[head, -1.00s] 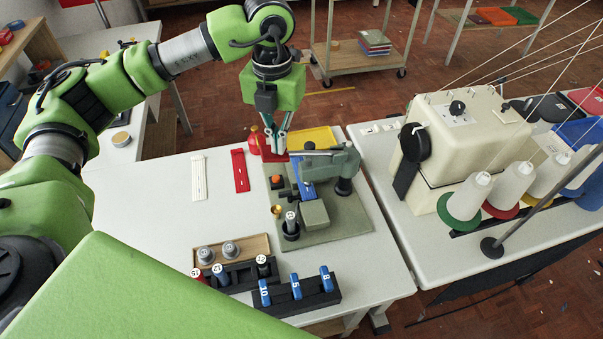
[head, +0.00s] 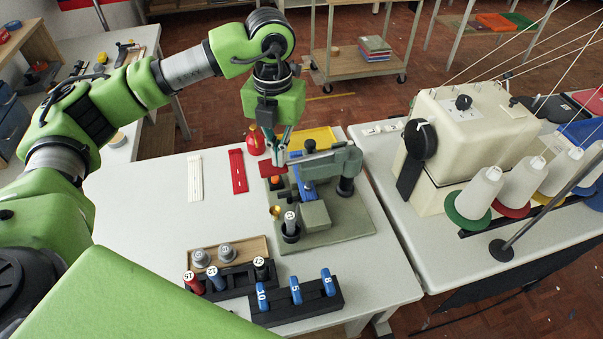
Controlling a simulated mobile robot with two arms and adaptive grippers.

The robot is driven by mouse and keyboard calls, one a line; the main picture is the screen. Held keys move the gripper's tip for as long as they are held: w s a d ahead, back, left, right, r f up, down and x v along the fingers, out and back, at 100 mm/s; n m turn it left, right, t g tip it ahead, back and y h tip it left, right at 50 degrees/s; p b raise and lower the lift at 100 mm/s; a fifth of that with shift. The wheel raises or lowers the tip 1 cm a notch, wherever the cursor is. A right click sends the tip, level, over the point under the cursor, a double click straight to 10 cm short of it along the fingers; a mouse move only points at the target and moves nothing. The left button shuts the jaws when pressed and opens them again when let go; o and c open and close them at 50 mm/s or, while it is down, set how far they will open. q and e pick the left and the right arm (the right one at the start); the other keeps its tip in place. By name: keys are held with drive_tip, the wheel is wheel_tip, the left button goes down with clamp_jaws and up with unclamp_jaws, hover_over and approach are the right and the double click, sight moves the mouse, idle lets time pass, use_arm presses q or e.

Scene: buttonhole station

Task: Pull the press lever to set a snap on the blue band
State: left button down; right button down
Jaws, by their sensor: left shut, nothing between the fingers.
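The grey-green snap press (head: 346,173) stands on a base plate at the table's back right. Its grey lever (head: 315,159) slopes slightly down to the left and seems to end in a red grip (head: 273,169). The blue band (head: 306,186) lies at the press under the lever, partly hidden by it. My left gripper (head: 280,162) is shut with nothing between its fingers. Its fingertips are at the red grip end; whether they touch it is hard to tell. My right gripper is not in view.
A white band (head: 195,178) and a red band (head: 238,171) lie left of the press. A red bottle (head: 255,141) and yellow tray (head: 313,138) stand behind it. Numbered tools sit in black racks (head: 325,298) in front. A sewing machine (head: 470,130) with thread cones stands at right.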

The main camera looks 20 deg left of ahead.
use_arm(q)
wheel_tip(320, 180, up, 13)
drive_tip(key=p, duration=0.8)
idle(0.7)
